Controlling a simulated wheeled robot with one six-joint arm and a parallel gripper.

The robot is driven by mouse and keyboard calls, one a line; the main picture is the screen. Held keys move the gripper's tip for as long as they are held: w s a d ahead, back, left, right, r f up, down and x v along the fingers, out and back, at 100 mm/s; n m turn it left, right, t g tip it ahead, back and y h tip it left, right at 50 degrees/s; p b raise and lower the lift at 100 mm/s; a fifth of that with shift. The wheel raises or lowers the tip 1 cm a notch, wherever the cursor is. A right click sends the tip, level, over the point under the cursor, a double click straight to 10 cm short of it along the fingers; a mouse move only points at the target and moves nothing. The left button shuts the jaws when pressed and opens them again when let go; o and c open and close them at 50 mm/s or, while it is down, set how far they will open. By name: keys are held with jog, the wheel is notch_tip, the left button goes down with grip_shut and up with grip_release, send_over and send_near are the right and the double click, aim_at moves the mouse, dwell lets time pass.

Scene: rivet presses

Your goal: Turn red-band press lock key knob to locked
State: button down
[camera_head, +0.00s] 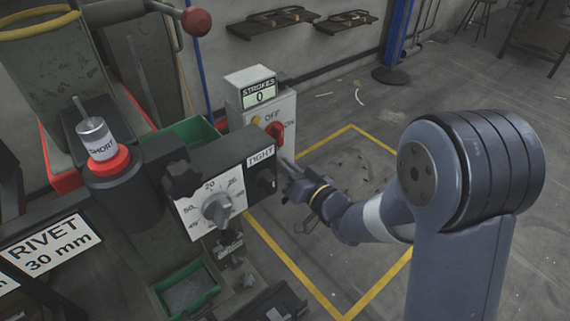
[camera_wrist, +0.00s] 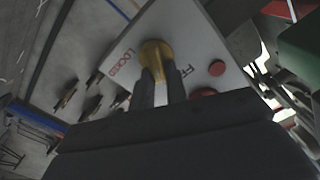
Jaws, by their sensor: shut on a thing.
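In the wrist view a yellow knob (camera_wrist: 155,50) stands on a pale plate (camera_wrist: 183,30). Red lettering reading LOCKED is left of the knob, and partly hidden lettering beginning FR is right of it. My gripper (camera_wrist: 159,74) is shut on the yellow knob, one dark finger on each side. Which word the knob points to I cannot tell. In the head view my gripper (camera_head: 284,168) is at the right side of the press head, and the knob it holds is hidden there. The press (camera_head: 124,192) carries a red ring (camera_head: 107,163) under a metal cylinder marked SHORT.
A dial knob (camera_head: 217,208) and a dark star-shaped knob (camera_head: 183,179) face forward, close left of my gripper. A STROKES box (camera_head: 262,100) with a red OFF/ON switch (camera_head: 276,133) stands behind. Green bins (camera_head: 188,290) sit low. Floor to the right is open.

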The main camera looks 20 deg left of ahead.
jog(key=m+p, duration=0.1)
jog(key=m, duration=0.3)
jog(key=f+m+p, duration=0.1)
jog(key=m, duration=0.3)
jog(key=m+p, duration=0.2)
jog(key=m, duration=0.2)
jog(key=shift+w+d+f, duration=0.15)
jog(key=shift+w+d, duration=0.05)
jog(key=shift+w, duration=0.15)
jog(key=shift+m, duration=0.3)
jog(key=c, duration=1.4)
grip_release()
jog(key=p+v, duration=0.1)
jog(key=v, duration=0.9)
jog(key=shift+s+d, duration=0.2)
jog(key=shift+d, duration=0.15)
